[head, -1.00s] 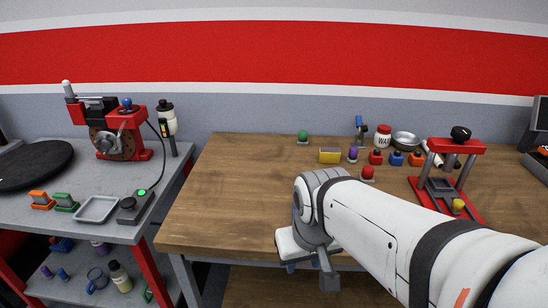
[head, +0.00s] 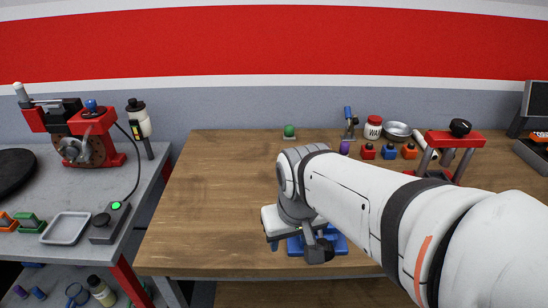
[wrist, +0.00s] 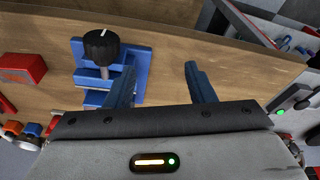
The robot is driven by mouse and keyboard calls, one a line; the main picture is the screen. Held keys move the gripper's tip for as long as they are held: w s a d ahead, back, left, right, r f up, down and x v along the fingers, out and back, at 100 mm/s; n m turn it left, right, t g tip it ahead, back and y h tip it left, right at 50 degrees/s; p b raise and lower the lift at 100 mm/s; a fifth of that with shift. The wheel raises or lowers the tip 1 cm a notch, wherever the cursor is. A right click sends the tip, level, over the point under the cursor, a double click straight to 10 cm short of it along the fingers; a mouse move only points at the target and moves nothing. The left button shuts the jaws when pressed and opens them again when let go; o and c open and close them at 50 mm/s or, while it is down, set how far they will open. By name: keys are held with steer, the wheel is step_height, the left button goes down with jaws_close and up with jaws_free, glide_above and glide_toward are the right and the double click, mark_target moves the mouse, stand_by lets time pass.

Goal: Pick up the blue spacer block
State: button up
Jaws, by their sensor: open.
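My gripper (wrist: 160,72) is open, with two blue fingers and nothing between them in the wrist view. In the head view my gripper (head: 297,243) is over the front part of the wooden table. A blue fixture with a black knob (wrist: 101,46) stands left of the fingers in the wrist view. In the head view the blue fixture (head: 340,243) is partly hidden by my arm. A small blue block with a dark top (head: 389,152) sits at the back of the table. I cannot tell which blue piece is the spacer block.
A red press (head: 454,140) stands at the right of the wooden table (head: 215,190). Small red (head: 368,152) and orange (head: 409,151) blocks flank the small blue one. A grey table (head: 75,195) with a tray stands left. The wooden table's left part is clear.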

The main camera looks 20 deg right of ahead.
steer(key=o, duration=0.5)
steer(key=shift+m+g, duration=0.5)
steer(key=shift+m, duration=0.3)
steer(key=w+d+r+p, duration=0.1)
steer(key=w+p, duration=0.1)
steer(key=w+d+r+p, duration=0.1)
steer(key=w, duration=0.1)
steer(key=w+d+r+p, duration=0.1)
steer(key=w+p, duration=0.1)
steer(key=shift+d+r+p, duration=0.1)
steer(key=shift+r+p, duration=0.1)
steer(key=shift+p, duration=0.1)
steer(key=shift+c, duration=0.2)
steer(key=o, duration=0.6)
steer(key=shift+m+g, duration=0.7)
steer(key=shift+m, duration=0.1)
steer(key=w+d+p, duration=0.4)
steer(key=d, duration=0.1)
steer(key=w+d+f+p, duration=0.1)
steer(key=d, duration=0.1)
steer(key=shift+w+d+f+p, duration=0.1)
steer(key=shift+w+d+p, duration=0.05)
steer(key=shift+w+p, duration=0.25)
steer(key=shift+w+d+f, duration=0.1)
steer(key=shift+d+f, duration=0.1)
steer(key=shift+f, duration=0.1)
steer(key=shift+d+f+p, duration=0.2)
steer(key=shift+f+p, duration=0.7)
steer(key=shift+f, duration=2.95)
